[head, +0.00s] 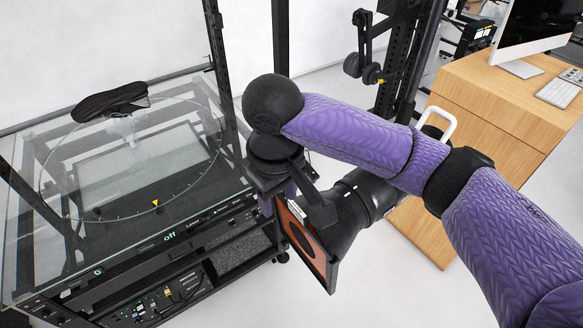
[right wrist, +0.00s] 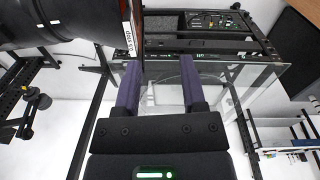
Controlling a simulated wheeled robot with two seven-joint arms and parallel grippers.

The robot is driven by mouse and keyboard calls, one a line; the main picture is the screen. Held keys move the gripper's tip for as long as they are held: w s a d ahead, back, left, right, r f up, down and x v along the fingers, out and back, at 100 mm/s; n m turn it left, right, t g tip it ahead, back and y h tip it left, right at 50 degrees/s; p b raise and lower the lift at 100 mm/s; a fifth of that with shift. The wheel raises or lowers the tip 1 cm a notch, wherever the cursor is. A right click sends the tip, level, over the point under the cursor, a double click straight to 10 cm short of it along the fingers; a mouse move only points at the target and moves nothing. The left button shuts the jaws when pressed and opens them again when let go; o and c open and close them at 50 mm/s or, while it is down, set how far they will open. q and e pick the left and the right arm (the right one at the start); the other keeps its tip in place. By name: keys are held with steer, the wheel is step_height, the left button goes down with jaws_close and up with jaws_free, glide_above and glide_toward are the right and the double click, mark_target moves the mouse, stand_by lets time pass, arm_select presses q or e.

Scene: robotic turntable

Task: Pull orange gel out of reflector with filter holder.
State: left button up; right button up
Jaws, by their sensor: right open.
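The black reflector (head: 352,205) sits in the middle of the head view, and its dark barrel also fills the upper left of the right wrist view (right wrist: 55,20). The filter holder with the orange gel (head: 308,240) is on its front, facing left and down. A white label shows on the holder's edge (right wrist: 130,38). My right gripper (right wrist: 161,72) is open, with its two purple fingers apart. The holder's edge is close to the left finger's tip; I cannot tell whether they touch. In the head view my arm and wrist partly hide the gripper and reflector. My left gripper is not in view.
The glass turntable (head: 60,235) with a dark shoe (head: 110,101) on it stands at the left. Black upright posts (head: 281,40) rise behind my wrist. A wooden desk (head: 480,105) with a monitor stands at the right. White floor lies open below the reflector.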

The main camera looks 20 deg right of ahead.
mark_target(297, 208)
steer(key=shift+m+h, duration=0.6)
steer(key=d+f, duration=0.1)
steer(key=f, duration=0.1)
steer(key=w+d+f, duration=0.1)
steer(key=f, duration=0.1)
steer(key=d+f, duration=0.1)
steer(key=f, duration=0.1)
steer(key=shift+w+d+f, duration=0.2)
steer(key=shift+f, duration=0.15)
jaws_close()
steer(key=shift+r+p, duration=0.15)
steer(key=shift+p, duration=0.15)
